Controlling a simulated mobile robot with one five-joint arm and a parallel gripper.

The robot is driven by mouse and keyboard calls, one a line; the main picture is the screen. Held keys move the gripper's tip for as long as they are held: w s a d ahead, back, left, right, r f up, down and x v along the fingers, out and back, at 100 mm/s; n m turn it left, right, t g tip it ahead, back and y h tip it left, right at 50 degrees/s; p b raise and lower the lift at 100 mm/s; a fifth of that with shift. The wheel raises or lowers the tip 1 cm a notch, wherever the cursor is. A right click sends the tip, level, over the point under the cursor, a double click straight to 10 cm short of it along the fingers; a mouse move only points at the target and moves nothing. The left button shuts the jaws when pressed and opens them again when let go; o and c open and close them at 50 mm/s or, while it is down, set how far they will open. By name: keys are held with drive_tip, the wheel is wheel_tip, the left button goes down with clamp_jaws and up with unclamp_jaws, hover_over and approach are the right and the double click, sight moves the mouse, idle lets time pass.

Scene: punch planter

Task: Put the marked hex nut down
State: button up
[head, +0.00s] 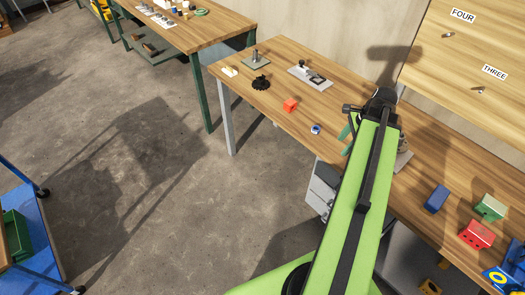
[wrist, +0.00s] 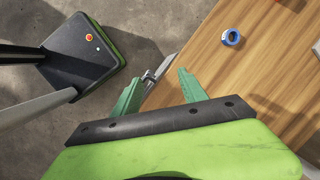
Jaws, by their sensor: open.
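A small blue and white ring-shaped piece, which looks like the marked hex nut (head: 315,129), lies on the wooden bench near its front edge. It also shows in the wrist view (wrist: 231,37), with a dark centre; no marking is readable. My gripper (wrist: 159,76) is open, its two green fingers apart with nothing between them. It hangs over the bench's front edge, and the nut lies beyond and to the right of the fingers in the wrist view, not touching them. In the head view my arm hides most of the gripper.
Blue (head: 436,199), green and red blocks stand at right. Bare wood surrounds the nut.

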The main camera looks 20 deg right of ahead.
drive_tip(key=w+a+n, duration=0.4)
drive_tip(key=a+n, duration=0.3)
drive_tip(key=a, duration=0.5)
drive_tip(key=w+a+n+g+h, duration=0.1)
drive_tip(key=w+a+n, duration=0.2)
drive_tip(key=a+n, duration=0.5)
drive_tip(key=w+a+n+g+h, duration=0.1)
drive_tip(key=w+a+n, duration=0.3)
drive_tip(key=a, duration=1.4)
drive_tip(key=n, duration=0.3)
drive_tip(key=shift+w+f, duration=0.35)
drive_tip(key=shift+f, duration=0.05)
drive_tip(key=shift+f, duration=0.15)
